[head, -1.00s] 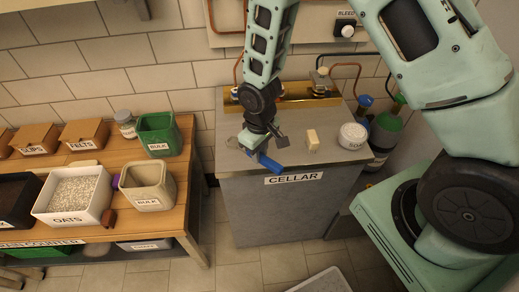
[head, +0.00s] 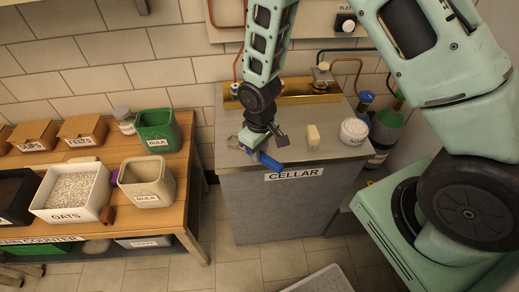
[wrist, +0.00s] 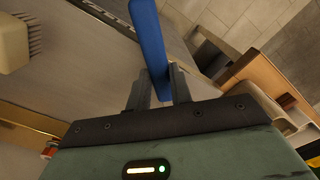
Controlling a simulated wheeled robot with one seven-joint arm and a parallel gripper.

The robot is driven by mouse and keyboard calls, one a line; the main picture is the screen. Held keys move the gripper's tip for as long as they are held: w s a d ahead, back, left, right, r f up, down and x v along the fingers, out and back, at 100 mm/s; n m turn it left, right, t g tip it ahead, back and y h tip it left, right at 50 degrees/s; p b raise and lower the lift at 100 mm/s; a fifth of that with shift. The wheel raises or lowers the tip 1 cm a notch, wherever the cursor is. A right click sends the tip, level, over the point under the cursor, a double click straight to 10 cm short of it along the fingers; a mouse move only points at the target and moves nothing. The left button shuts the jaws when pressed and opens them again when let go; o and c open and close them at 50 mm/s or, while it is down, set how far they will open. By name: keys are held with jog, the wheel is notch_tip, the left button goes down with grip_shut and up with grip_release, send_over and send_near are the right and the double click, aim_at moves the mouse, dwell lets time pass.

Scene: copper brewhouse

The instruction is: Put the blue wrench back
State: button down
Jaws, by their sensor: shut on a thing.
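The blue wrench (head: 269,161) is in my gripper (head: 258,149) at the front edge of the cabinet marked CELLAR (head: 285,210). My gripper is shut on it. In the wrist view the blue wrench (wrist: 151,40) shows as a long flat bar standing out between the fingers of my gripper (wrist: 160,88). Its far end is cut off by the top of that view. In the head view part of the wrench is hidden by the gripper. I cannot tell whether it touches the cabinet top.
A pale brush (head: 313,137) and a white tub (head: 353,131) stand on the cabinet top to the right. A brass trough (head: 295,98) lies along its back. A wooden bench (head: 100,212) with labelled bins stands at the left. A green gas cylinder (head: 386,130) is at the right.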

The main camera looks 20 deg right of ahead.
jog(key=shift+f+b, duration=0.75)
jog(key=shift+f, duration=0.3)
jog(key=c, duration=1.6)
grip_release()
jog(key=o, duration=0.5)
jog(key=shift+o, duration=0.2)
jog(key=shift+r+p, duration=2.8)
jog(key=shift+r, duration=0.75)
